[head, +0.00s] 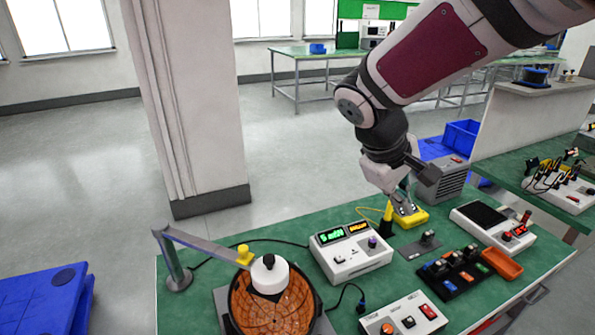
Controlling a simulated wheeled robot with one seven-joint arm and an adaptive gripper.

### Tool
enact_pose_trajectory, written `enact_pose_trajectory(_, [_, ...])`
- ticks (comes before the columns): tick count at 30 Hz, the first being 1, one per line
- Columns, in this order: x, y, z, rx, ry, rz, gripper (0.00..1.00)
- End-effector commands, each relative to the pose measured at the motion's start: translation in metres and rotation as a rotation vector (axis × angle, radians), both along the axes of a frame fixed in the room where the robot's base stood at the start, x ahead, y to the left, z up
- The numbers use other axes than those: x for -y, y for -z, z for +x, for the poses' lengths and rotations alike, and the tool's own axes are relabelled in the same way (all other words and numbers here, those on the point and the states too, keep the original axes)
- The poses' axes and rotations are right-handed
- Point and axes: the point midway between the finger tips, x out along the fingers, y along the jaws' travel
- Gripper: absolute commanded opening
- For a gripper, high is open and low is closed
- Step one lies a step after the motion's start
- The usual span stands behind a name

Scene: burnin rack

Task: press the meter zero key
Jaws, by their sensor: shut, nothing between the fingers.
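A white meter box (352,258) with a lit green and orange display (343,232) stands on the green bench. Its sloped front carries a dark purple knob (372,242) and small dark and red keys; their labels are too small to read, so I cannot tell which is the zero key. My gripper (403,203) is shut and empty. It points down over the back of the bench, to the right of and behind the meter, apart from its keys. The fingertips appear close to a yellow device (409,217); I cannot tell whether they touch it.
A control box (404,316) is in front, a white instrument (492,228) right. An orange tray (502,264) and a black rack (453,272) stand between. A pillar (190,100) rises behind.

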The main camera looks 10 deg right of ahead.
Motion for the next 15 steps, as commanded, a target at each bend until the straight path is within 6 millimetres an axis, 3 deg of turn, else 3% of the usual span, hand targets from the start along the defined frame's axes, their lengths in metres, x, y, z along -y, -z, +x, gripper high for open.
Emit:
enact_pose_trajectory(9, [-0.013,0.088,0.099,-0.168,-0.273,-0.244,0.0])
enact_pose_trajectory(15, [-0.031,0.155,0.143,-0.24,-0.44,-0.353,0.0])
